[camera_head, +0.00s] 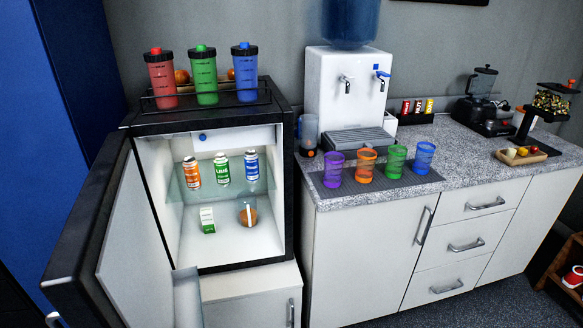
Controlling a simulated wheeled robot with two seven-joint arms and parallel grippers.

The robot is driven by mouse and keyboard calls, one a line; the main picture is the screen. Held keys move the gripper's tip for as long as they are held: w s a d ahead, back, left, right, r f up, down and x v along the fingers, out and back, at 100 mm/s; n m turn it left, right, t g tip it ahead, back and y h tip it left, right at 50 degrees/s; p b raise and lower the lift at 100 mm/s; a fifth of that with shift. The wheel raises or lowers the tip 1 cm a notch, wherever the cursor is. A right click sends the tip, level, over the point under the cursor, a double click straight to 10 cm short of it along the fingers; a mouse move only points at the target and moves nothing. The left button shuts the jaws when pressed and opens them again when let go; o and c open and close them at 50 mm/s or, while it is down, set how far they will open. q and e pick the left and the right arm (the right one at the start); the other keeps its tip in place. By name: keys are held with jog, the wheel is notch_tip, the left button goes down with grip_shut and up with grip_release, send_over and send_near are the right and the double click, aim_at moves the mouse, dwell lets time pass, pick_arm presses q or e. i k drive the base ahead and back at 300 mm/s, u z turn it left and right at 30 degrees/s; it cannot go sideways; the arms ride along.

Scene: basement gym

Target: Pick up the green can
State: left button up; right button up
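The green can (222,168) stands upright on the glass shelf (205,193) inside the open mini fridge (287,190). Its label is green and white. It stands between an orange can (191,172) on its left and a blue can (251,165) on its right, with small gaps between them. Nothing covers its front. The fridge door (135,250) is swung open to the left. Neither of my grippers shows in the head view.
Below the shelf are a green-and-white carton (207,220) and a round jug with orange contents (247,214). Shaker bottles (204,80) stand on the fridge top. At right, a counter (470,160) holds a water dispenser (335,90) and several coloured cups (396,160).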

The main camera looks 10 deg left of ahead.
aim_at(222, 172)
jog(key=z, duration=1.2)
jog(key=i, duration=2.05)
jog(key=u, duration=4)
